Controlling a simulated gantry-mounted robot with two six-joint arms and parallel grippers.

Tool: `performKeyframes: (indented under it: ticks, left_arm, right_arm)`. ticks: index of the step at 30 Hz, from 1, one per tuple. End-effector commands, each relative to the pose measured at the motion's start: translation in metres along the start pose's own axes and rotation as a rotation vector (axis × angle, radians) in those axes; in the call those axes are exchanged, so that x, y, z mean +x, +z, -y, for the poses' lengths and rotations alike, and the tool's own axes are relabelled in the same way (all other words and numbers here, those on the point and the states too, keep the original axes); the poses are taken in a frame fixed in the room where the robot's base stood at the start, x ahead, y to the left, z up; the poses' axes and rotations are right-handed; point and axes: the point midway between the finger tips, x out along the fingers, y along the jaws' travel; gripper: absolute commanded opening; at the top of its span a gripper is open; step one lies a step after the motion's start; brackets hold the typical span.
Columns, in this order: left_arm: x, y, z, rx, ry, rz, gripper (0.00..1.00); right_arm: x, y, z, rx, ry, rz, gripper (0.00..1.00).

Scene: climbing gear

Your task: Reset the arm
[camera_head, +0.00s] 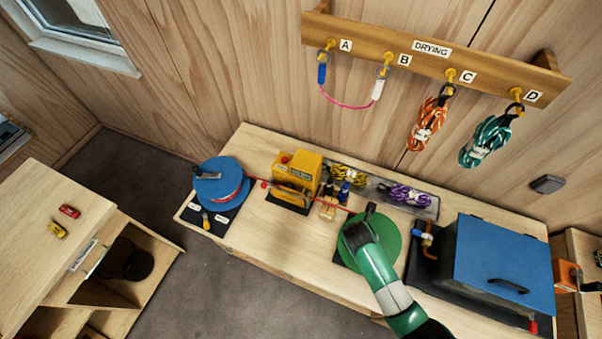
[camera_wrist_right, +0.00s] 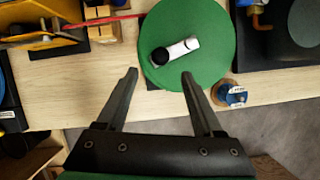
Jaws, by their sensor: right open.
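My right arm comes in from the bottom in the head view, and its wrist hangs over the green disc (camera_head: 400,235). In the right wrist view, my right gripper (camera_wrist_right: 160,76) is open with nothing between its fingers. Its fingertips are by the near edge of the green disc (camera_wrist_right: 220,50), short of a white handle with a black end (camera_wrist_right: 180,49) on that disc. In the head view the fingers are mostly hidden by the wrist. My left gripper is not in view.
A blue reel (camera_head: 222,180), a yellow machine (camera_head: 297,178) and a grey tray of cord bundles (camera_head: 425,208) are on the bench. A blue-lidded box (camera_head: 505,260) stands right. Above, a wooden rack (camera_head: 420,57) holds hanging cords. Clear bench shows (camera_head: 285,240) along the front.

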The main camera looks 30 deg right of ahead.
Motion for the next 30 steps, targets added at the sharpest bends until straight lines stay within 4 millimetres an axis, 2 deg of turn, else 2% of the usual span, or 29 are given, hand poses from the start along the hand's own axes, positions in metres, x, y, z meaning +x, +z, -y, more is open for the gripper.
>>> performKeyframes:
  ticks: [1,3,6,17,20,23,25,29,30]
  left_arm:
    - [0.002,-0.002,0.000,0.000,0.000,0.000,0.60]
    - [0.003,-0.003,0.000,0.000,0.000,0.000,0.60]
    - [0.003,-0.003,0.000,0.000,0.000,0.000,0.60]
    - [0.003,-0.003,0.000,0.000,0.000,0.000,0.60]
    - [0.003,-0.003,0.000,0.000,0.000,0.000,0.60]
    - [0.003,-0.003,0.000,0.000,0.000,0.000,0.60]
    - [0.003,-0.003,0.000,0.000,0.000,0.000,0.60]
    - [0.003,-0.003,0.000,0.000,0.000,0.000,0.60]
    - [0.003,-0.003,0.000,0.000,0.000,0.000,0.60]
  right_arm:
    - [-0.011,0.001,-0.001,-0.001,0.003,0.002,0.69]
    - [-0.020,0.000,-0.001,-0.001,0.001,0.001,0.69]
    - [-0.027,0.000,0.000,0.000,-0.001,0.000,0.69]
    - [-0.028,0.000,0.000,-0.001,-0.001,0.000,0.69]
    - [-0.033,0.004,-0.009,0.001,0.017,0.008,0.69]
    - [-0.055,0.025,-0.040,0.018,0.084,0.043,0.69]
    - [-0.083,0.057,-0.063,0.049,0.142,0.123,0.69]
    - [-0.151,0.142,-0.093,0.129,0.256,0.413,0.69]
    - [-0.176,0.167,-0.099,0.147,0.291,0.514,0.69]
